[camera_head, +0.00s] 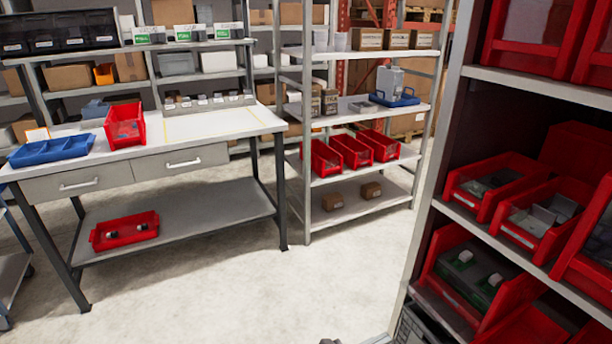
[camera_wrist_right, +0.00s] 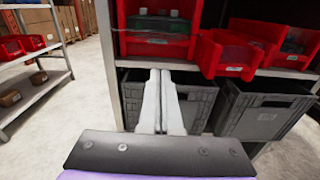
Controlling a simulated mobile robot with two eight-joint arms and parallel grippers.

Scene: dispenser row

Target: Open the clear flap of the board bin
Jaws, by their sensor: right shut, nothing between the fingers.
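A red bin (camera_head: 447,298) with green boards and pale parts in it sits on a lower shelf of the dark cabinet at the right of the head view. It appears to be the board bin. A red bin with something green in it also shows at the top of the right wrist view (camera_wrist_right: 157,47). I cannot clearly make out the clear flap or its position. My right gripper (camera_wrist_right: 160,76) is shut and empty, its pale fingers together below that bin, before the grey crates. Only a grey tip of it shows at the head view's bottom edge. My left gripper is not in view.
Other open red bins (camera_head: 540,217) fill the shelf above. Grey crates (camera_wrist_right: 195,103) stand under the bins. A workbench (camera_head: 200,128) with a blue tray (camera_head: 52,150) and a rack (camera_head: 350,172) with red bins stand further left. The floor (camera_head: 330,270) between is clear.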

